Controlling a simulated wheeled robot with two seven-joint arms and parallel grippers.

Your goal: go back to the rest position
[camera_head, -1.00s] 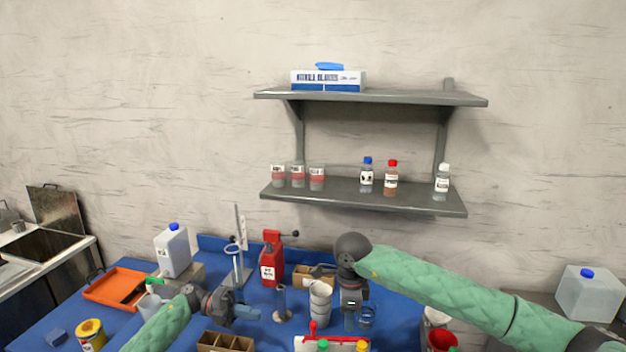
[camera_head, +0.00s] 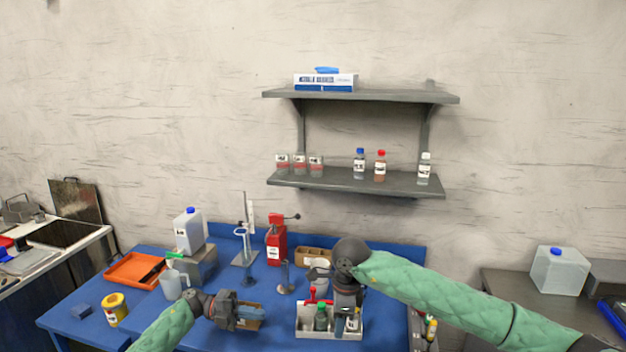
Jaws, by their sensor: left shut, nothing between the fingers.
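My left gripper (camera_head: 252,313) hangs over the front of the blue table (camera_head: 140,325), with its green-sleeved arm coming from the lower left. It is shut and empty, pointing right in front of a cardboard box. My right gripper (camera_head: 340,322) points down in front of a white tray (camera_head: 303,330) holding bottles, among them a green one (camera_head: 321,318). Its arm reaches in from the right. Its fingers overlap the tray in the picture, and I cannot tell whether they are open or what is between them.
A wall shelf (camera_head: 350,183) holds bottles and beakers. A side bench with a canister (camera_head: 560,270) is at right.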

